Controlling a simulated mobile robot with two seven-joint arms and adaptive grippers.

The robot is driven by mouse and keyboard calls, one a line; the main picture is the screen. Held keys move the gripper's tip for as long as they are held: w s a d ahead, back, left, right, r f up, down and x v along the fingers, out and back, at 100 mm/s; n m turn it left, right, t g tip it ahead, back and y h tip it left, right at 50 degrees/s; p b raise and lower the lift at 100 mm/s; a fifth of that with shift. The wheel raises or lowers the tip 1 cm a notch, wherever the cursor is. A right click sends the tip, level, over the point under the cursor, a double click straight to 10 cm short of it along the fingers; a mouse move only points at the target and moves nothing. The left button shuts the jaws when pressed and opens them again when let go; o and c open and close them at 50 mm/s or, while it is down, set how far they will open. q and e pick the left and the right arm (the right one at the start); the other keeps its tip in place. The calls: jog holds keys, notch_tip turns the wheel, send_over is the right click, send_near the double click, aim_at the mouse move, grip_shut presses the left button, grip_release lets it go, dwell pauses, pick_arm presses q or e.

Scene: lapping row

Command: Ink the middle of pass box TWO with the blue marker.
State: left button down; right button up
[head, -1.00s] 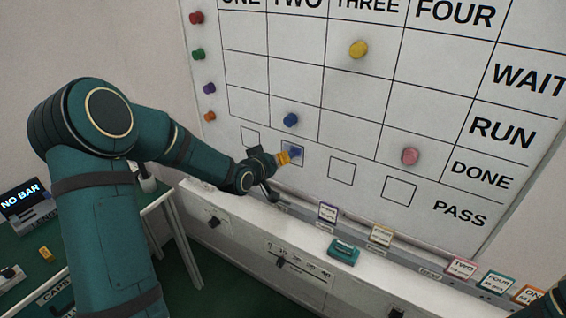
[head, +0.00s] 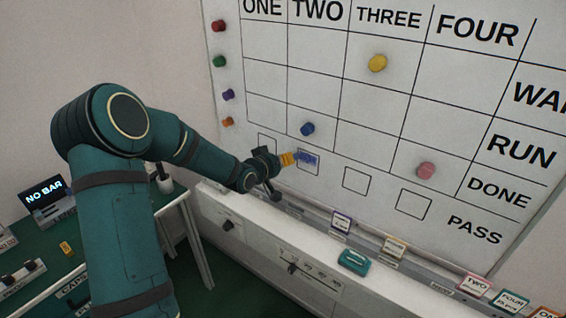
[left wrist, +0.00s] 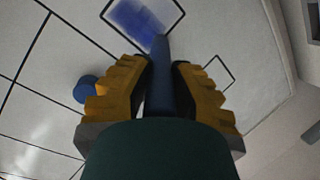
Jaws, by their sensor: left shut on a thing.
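Pass box TWO (head: 309,167) is the second drawn square in the PASS row of the whiteboard, below the TWO column. A scribbled patch of blue ink (head: 307,157) lies across its middle; the patch also shows large in the left wrist view (left wrist: 138,22). My left gripper (head: 288,159) is at the box's left side, its yellow fingers shut on the blue marker (left wrist: 158,75). The marker points at the box, its tip at the lower edge of the ink in the wrist view; whether it touches the board I cannot tell. My right gripper is out of view.
A blue round magnet (head: 307,129) sits just above the box. Yellow (head: 377,63) and pink (head: 426,170) magnets are farther right. A ledge below the board holds a teal eraser-like block (head: 353,260) and small labelled cards. A green table (head: 100,250) stands at left.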

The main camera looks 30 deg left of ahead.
pick_arm(q)
jog(key=d+b, duration=0.5)
jog(key=d, duration=0.2)
jog(key=shift+s+d, duration=0.15)
jog(key=shift+s, duration=0.15)
dwell(0.5)
jog(key=s, duration=0.6)
jog(key=shift+a+b, duration=0.25)
jog(key=shift+b, duration=0.2)
jog(key=shift+s, duration=0.15)
jog(key=s, duration=0.2)
jog(key=shift+s+a, duration=0.1)
jog(key=shift+s, duration=0.25)
